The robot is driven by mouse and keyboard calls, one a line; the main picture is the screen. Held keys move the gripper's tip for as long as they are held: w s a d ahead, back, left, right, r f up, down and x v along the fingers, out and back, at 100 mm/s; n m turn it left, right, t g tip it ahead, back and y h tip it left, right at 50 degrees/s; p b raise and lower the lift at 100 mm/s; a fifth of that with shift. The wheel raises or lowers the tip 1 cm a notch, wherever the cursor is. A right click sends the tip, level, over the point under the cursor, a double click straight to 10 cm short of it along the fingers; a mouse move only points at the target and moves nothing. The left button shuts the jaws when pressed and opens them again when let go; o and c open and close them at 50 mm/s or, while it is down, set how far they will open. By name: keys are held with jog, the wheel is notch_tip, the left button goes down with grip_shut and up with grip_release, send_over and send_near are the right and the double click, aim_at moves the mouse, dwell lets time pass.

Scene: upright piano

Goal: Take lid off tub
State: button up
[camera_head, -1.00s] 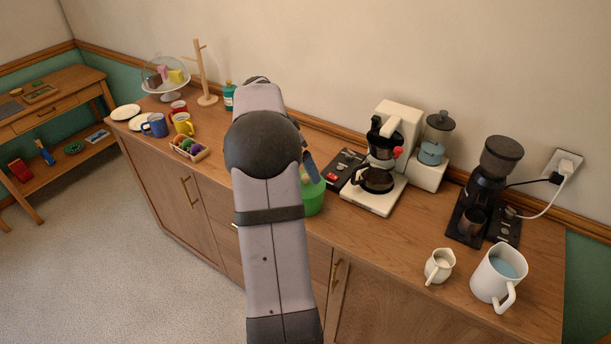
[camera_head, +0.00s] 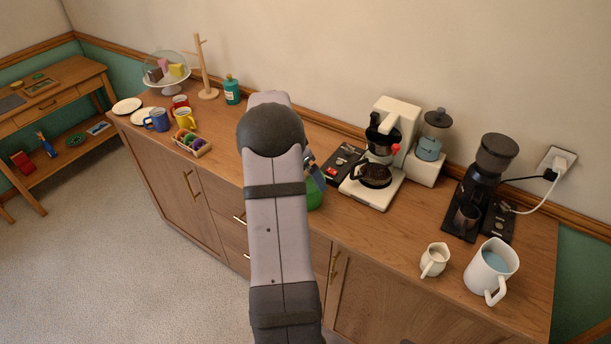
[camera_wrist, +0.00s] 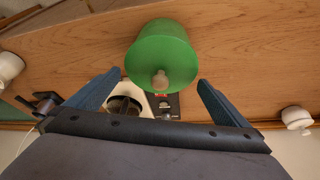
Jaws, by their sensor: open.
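The green tub (camera_head: 315,197) stands on the wooden sideboard, mostly hidden behind my arm in the head view. In the wrist view the green tub (camera_wrist: 165,45) fills the upper middle, with a small pale knob (camera_wrist: 160,79) at its near end. The lid's seam is not clear. My gripper (camera_wrist: 159,78) is open, with one blue finger on each side of the knob in the picture. Neither finger visibly touches the tub or knob. In the head view only part of a finger shows beside my arm, close to the tub.
A coffee maker (camera_head: 398,130) and a black grinder (camera_head: 490,165) stand right of the tub. A white jug (camera_head: 492,262) and a small creamer (camera_head: 434,259) are at the front right. A teal bottle (camera_head: 231,92), egg tray (camera_head: 192,143) and mugs (camera_head: 157,120) stand to the left.

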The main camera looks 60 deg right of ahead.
jog(key=shift+d+f, duration=0.15)
jog(key=shift+f, duration=0.2)
jog(key=c, duration=0.8)
jog(key=shift+r, duration=0.2)
